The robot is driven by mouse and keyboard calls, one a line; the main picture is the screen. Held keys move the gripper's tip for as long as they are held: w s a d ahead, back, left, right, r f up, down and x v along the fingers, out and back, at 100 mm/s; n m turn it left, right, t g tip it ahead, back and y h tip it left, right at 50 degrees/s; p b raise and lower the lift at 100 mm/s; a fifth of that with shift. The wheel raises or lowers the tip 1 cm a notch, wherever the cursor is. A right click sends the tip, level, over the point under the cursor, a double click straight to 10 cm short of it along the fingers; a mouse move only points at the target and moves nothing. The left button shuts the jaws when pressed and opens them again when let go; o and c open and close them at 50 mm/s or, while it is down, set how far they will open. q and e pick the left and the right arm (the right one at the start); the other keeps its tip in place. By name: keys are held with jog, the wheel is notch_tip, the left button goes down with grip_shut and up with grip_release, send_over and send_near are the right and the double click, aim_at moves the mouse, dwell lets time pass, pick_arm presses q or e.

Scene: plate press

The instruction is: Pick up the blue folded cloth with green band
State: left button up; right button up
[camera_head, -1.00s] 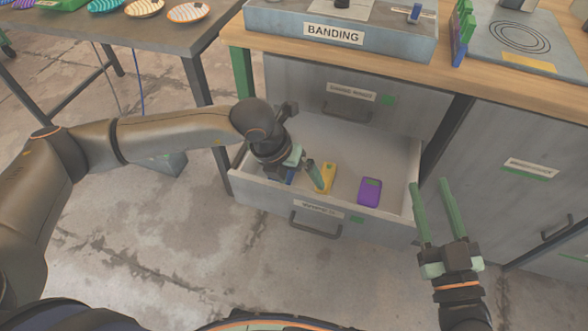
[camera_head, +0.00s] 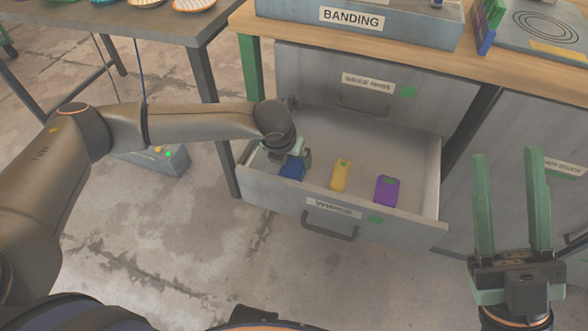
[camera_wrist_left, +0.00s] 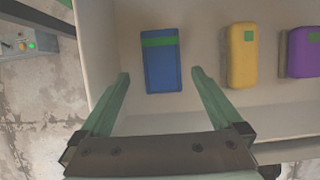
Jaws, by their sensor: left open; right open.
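The blue folded cloth with a green band (camera_wrist_left: 162,68) lies flat in the open drawer, near its left end. In the head view the cloth (camera_head: 291,171) is partly hidden by my left gripper (camera_head: 291,157). In the left wrist view my left gripper (camera_wrist_left: 158,82) is open, with its fingers on either side of the cloth's near end in the picture. I cannot tell its height above the cloth, and nothing is between the fingers in its grip. My right gripper (camera_head: 510,165) is open and empty, to the right of the drawer.
A yellow folded item (camera_head: 340,176) and a purple one (camera_head: 386,191) lie in the same drawer (camera_head: 410,155), right of the cloth. The drawer walls stand close around my left gripper. A banding tray (camera_head: 400,25) stands on the worktop above.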

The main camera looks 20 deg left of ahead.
aim_at(293, 166)
pick_arm(q)
jog(key=shift+b+x, duration=0.85)
jog(key=shift+x, duration=1.75)
pick_arm(e)
jog(key=shift+f, duration=0.85)
pick_arm(q)
jog(key=shift+d+f+b, duration=0.1)
jog(key=shift+f+b, duration=0.15)
jog(key=shift+b, duration=0.05)
pick_arm(e)
jog(key=shift+a+f, duration=0.1)
jog(key=shift+f, duration=0.25)
pick_arm(q)
jog(key=c, duration=1.2)
jog(key=shift+r+p, duration=0.55)
jog(key=shift+c, duration=0.2)
notch_tip(293, 166, up, 7)
jog(key=shift+f+p, duration=0.1)
jog(key=shift+p, duration=0.7)
jog(key=shift+r, duration=1.35)
pick_arm(e)
jog(key=shift+w+d+r+m+h, duration=0.15)
jog(key=shift+w+m+h, duration=0.35)
jog(key=shift+h, duration=0.15)
jog(key=shift+w+d+r+m+h, duration=0.1)
jog(key=shift+w+m+h, duration=0.4)
jog(key=shift+h, duration=0.15)
